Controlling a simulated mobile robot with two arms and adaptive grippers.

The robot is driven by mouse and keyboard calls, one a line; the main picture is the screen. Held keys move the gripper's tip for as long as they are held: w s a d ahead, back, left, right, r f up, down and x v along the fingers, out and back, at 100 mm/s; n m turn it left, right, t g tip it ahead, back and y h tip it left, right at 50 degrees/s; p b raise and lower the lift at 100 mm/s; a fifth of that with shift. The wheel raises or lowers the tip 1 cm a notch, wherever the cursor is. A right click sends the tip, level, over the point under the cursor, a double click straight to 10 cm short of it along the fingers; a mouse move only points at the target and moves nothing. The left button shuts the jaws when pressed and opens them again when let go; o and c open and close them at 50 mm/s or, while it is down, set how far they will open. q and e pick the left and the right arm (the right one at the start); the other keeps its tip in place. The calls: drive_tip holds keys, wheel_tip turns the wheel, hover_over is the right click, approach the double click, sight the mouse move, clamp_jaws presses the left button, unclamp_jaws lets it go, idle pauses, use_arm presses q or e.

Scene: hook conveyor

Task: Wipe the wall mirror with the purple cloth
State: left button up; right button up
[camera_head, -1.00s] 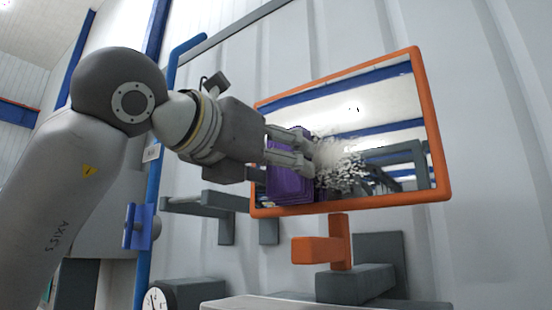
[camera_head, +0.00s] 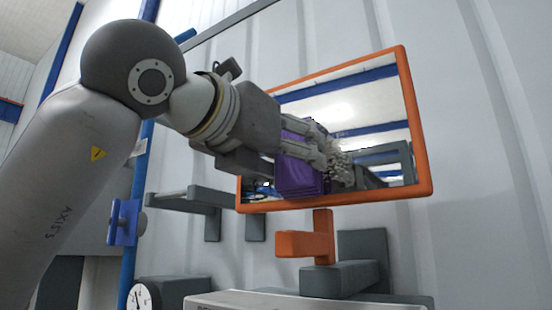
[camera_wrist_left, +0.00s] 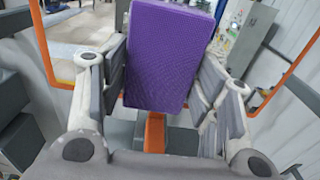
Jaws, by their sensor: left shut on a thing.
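The wall mirror (camera_head: 429,140) has an orange frame and stands on an orange bracket in the head view. Its glass carries a pale speckled patch of dirt (camera_head: 342,168), just right of my left gripper. My left gripper (camera_head: 322,158) is shut on the purple cloth (camera_head: 300,177), a folded block in front of the lower left part of the glass. In the left wrist view the cloth (camera_wrist_left: 168,55) sits between the fingers with the mirror frame (camera_wrist_left: 42,45) around it. I cannot tell if the cloth touches the glass. My right gripper is not in view.
An orange bracket (camera_head: 308,243) and a grey block (camera_head: 340,279) are below the mirror. Grey shelf arms (camera_head: 185,202) are at the lower left of it. A blue post (camera_head: 137,200) and a round gauge (camera_head: 143,297) are at the left. The wall right of the mirror is bare.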

use_arm(q)
drive_tip(key=shift+s+d+b, duration=0.15)
drive_tip(key=shift+s+d, duration=0.45)
drive_tip(key=shift+d, duration=0.3)
drive_tip(key=shift+s+d+b, duration=0.15)
drive_tip(key=shift+s+d, duration=0.45)
drive_tip(key=shift+d, duration=0.3)
drive_tip(key=shift+s+d+b, duration=0.15)
drive_tip(key=shift+s+d, duration=0.45)
drive_tip(key=shift+d, duration=0.3)
drive_tip(key=shift+s+d, duration=0.1)
drive_tip(key=shift+d, duration=0.1)
drive_tip(key=shift+w+a+b, duration=0.5)
drive_tip(key=shift+w+a, duration=2.65)
drive_tip(key=shift+a, duration=1.25)
drive_tip(key=shift+s+d+r, duration=0.35)
drive_tip(key=shift+s+d, duration=0.7)
drive_tip(key=shift+d, duration=0.4)
drive_tip(key=shift+s+d+r, duration=0.35)
drive_tip(key=shift+s+d, duration=0.7)
drive_tip(key=shift+d, duration=0.45)
drive_tip(key=shift+s+d+r, duration=0.35)
drive_tip(key=shift+s+d, duration=0.7)
drive_tip(key=shift+d, duration=0.4)
drive_tip(key=shift+s, duration=0.1)
drive_tip(key=w+a, duration=0.6)
drive_tip(key=a, duration=0.2)
drive_tip(key=shift+w+a, duration=0.25)
drive_tip(key=shift+a, duration=0.15)
